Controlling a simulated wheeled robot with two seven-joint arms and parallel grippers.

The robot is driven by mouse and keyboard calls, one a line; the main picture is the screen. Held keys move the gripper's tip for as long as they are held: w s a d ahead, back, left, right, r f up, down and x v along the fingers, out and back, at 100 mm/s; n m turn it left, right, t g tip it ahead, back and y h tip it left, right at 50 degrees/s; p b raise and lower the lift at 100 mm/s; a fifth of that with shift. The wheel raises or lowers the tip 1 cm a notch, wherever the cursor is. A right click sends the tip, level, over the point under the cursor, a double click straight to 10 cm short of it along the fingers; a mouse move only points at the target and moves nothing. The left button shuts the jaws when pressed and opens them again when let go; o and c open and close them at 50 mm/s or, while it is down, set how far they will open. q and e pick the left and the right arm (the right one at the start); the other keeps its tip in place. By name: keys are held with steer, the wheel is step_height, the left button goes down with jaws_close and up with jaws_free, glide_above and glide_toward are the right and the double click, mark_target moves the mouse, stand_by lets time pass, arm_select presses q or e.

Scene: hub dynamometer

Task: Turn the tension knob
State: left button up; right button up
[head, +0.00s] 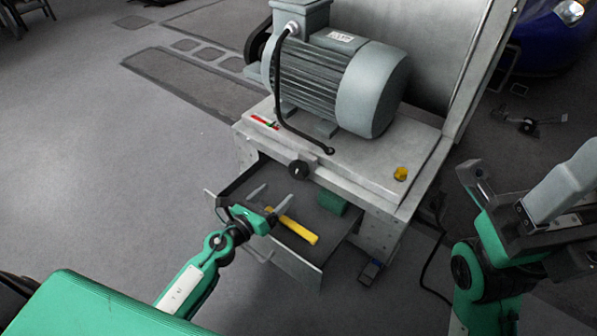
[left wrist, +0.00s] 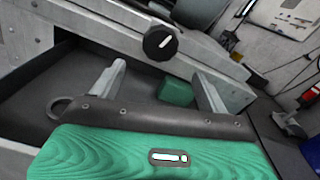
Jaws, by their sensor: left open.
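The tension knob appears to be the round black knob (head: 299,170) with a white pointer line, on the front edge of the grey bench below the motor. It also shows in the left wrist view (left wrist: 160,43), with its line slanting up to the right. My left gripper (head: 282,194) is open and empty, in front of and below the knob, over the open drawer. In the left wrist view its two fingers (left wrist: 159,72) stand wide apart with the knob beyond and between them, not touching it. My right arm shows at the right, but its fingers cannot be made out.
The open drawer (head: 290,266) holds a yellow-handled tool (head: 300,231) and a green block (head: 332,203). A grey motor (head: 340,85) with a black cable stands on the bench.

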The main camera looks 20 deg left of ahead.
mark_target(296, 174)
arm_select(q)
steer(key=x, duration=1.1)
steer(key=shift+w, duration=0.15)
steer(key=c, duration=1)
